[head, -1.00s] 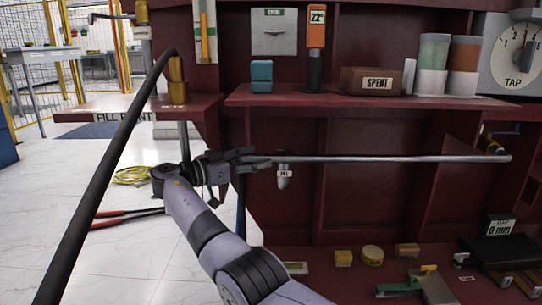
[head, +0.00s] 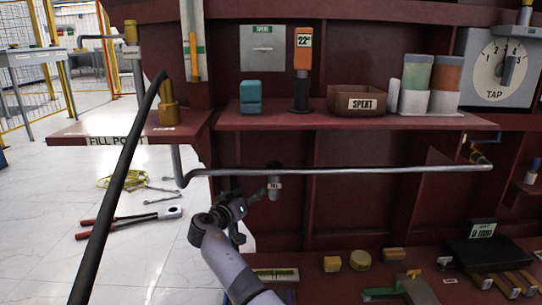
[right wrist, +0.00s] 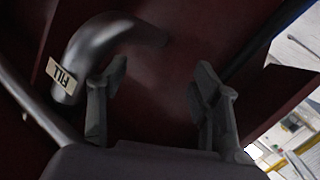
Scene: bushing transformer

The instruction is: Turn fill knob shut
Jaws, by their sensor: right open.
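A short grey metal fitting with a small tag (head: 274,186) hangs on the dark red panel under the shelf. In the right wrist view a bent grey metal pipe with a tag reading FILL (right wrist: 65,78) is beside the left finger, outside the jaws. I cannot make out a separate fill knob. My right gripper (head: 258,194) is just left of the tagged fitting, below the long horizontal pipe. In the right wrist view the gripper (right wrist: 158,85) is open, with nothing between its fingers but the red panel behind. My left gripper is not in view.
The shelf (head: 310,121) above carries an open SPENT box (head: 383,102) and several jars. The long pipe (head: 340,171) runs just above my right gripper. A black hose (head: 128,170) crosses at left. Small blocks (head: 360,260) lie on the low ledge.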

